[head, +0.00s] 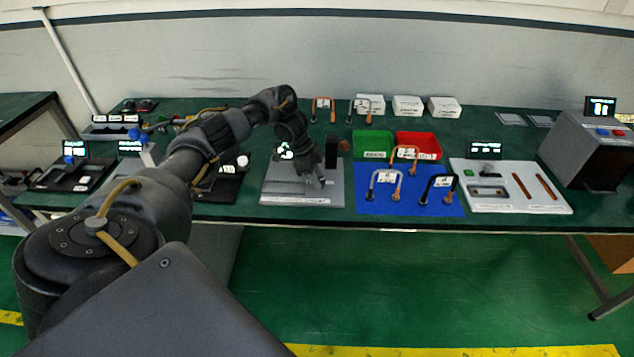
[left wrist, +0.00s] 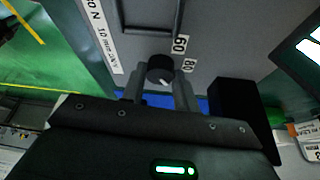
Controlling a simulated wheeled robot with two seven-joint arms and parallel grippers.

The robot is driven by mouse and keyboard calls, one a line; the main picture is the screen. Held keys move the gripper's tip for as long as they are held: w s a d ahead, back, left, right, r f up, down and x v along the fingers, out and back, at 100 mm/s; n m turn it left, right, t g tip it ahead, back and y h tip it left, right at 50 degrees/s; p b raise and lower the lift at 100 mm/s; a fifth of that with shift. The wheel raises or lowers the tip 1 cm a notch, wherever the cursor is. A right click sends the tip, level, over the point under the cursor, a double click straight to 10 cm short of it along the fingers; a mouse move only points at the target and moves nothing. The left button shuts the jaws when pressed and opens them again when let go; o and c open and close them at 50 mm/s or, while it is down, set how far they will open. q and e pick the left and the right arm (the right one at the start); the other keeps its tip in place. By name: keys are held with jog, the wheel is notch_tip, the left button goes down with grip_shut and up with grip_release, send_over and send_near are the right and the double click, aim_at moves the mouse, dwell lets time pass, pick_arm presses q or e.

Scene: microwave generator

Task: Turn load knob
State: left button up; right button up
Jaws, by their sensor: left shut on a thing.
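The load knob (left wrist: 160,68) is a small black round knob with a white pointer mark, on a grey panel (left wrist: 215,30) in the left wrist view. Number labels stand beside it on the panel. My left gripper (left wrist: 160,88) has its two grey fingers on either side of the knob and is shut on it. In the head view, my left gripper (head: 320,181) is low over the grey panel (head: 280,193) at the middle of the table, and it hides the knob. My right gripper is not in view.
A black block (head: 331,153) rises from the panel close to the gripper. A blue mat (head: 410,206) with several U-shaped handles lies to the right, with green (head: 373,143) and red (head: 420,143) bins behind. A white board (head: 480,205) lies further right.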

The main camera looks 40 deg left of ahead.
pick_arm(q)
jog(key=shift+m+g+b, duration=0.3)
jog(key=shift+m+b, duration=0.3)
jog(key=shift+b, duration=0.05)
jog(key=o, duration=1)
jog(key=p+v, duration=0.2)
jog(key=v, duration=0.9)
jog(key=shift+a+f, duration=0.1)
jog(key=shift+a, duration=0.05)
